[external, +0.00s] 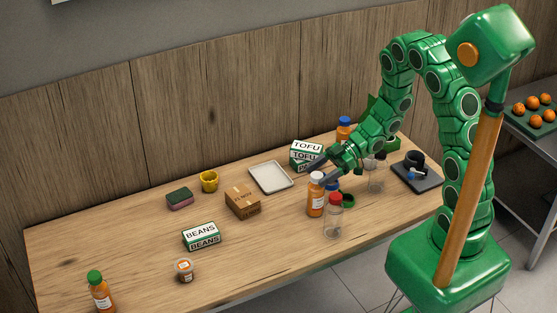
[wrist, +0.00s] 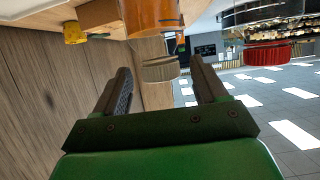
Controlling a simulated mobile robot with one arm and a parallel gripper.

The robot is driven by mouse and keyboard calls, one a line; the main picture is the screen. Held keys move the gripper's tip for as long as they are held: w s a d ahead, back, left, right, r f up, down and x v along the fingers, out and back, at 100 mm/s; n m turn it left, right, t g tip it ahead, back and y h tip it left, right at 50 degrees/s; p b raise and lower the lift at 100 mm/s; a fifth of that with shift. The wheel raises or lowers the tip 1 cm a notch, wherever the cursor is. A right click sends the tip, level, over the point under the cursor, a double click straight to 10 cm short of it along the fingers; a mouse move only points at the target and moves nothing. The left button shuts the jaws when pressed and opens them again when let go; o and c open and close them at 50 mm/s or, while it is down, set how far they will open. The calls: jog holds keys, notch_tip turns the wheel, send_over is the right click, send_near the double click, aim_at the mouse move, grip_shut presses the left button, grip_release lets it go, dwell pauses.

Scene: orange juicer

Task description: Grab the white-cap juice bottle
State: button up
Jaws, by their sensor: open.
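The white-cap juice bottle (external: 316,203) stands upright on the table, filled with orange juice. My gripper (external: 318,173) is open at the height of its cap. In the wrist view, which is upside down, the pale ribbed cap (wrist: 160,69) and orange body (wrist: 153,14) appear between the two open fingers (wrist: 160,75). The cap lies around the fingertips, with visible gaps on both sides. I cannot tell exactly how deep it sits between them.
A clear red-cap bottle (external: 333,222) stands close in front, and a blue cap (external: 331,186) shows just behind. A tofu box (external: 306,153), white tray (external: 270,178) and cardboard box (external: 242,203) are nearby. A green-cap juice bottle (external: 101,295) stands far left. The front-middle table is mostly free.

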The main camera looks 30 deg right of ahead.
jog(key=shift+x, duration=1.7)
jog(key=shift+s, duration=0.1)
grip_shut()
